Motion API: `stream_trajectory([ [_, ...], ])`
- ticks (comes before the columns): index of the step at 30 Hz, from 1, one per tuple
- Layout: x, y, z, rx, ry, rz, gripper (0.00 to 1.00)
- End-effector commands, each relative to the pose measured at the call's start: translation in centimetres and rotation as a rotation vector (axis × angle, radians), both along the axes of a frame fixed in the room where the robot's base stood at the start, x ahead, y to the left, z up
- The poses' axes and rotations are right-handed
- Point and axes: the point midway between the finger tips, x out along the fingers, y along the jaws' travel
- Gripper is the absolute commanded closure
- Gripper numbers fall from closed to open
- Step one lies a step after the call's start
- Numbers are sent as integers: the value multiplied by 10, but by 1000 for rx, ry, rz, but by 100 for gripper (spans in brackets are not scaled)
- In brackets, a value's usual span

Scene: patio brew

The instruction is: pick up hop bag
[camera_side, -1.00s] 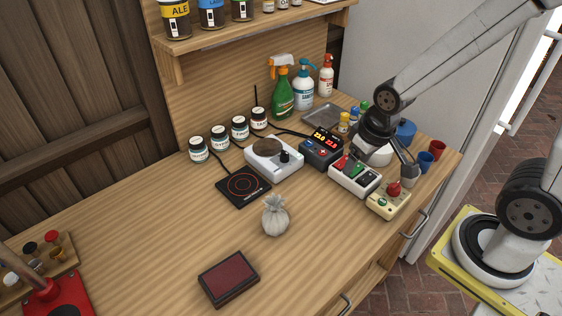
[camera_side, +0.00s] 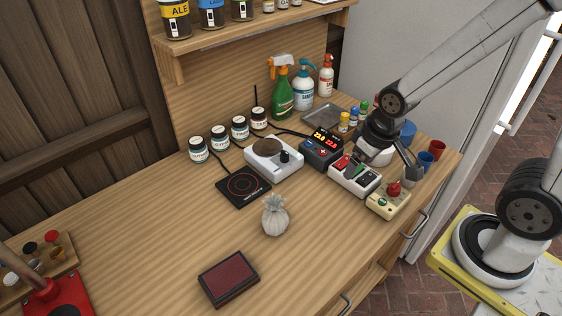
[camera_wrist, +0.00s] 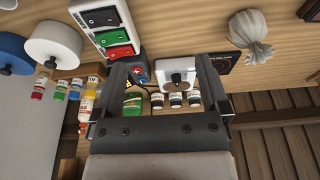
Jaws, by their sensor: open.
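The hop bag (camera_side: 275,215) is a small pale grey cloth sack with a gathered top. It stands upright on the open wooden bench, in front of the black hot plate. In the wrist view the hop bag (camera_wrist: 254,32) is at the upper right, beyond the right finger. My gripper (camera_side: 384,168) is open and empty above the switch box at the right of the bench, well to the right of the bag. In the wrist view my gripper (camera_wrist: 165,80) shows both fingers spread, with nothing between them.
A black hot plate (camera_side: 243,186), a white scale (camera_side: 273,157), a display controller (camera_side: 321,149), a switch box (camera_side: 354,179) and a red-button box (camera_side: 388,200) line the bench. A dark red box (camera_side: 228,278) lies in front of the bag. Bench around the bag is clear.

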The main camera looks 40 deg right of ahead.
Motion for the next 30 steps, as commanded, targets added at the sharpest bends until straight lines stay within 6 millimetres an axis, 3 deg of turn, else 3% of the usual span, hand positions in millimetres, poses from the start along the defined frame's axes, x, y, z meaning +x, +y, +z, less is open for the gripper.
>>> stream_trajectory([
  [14,-2,2,-8,39,61,-72,0],
  [20,-5,9,-28,143,210,-252,0],
  [30,-2,44,-63,428,548,-670,0],
])
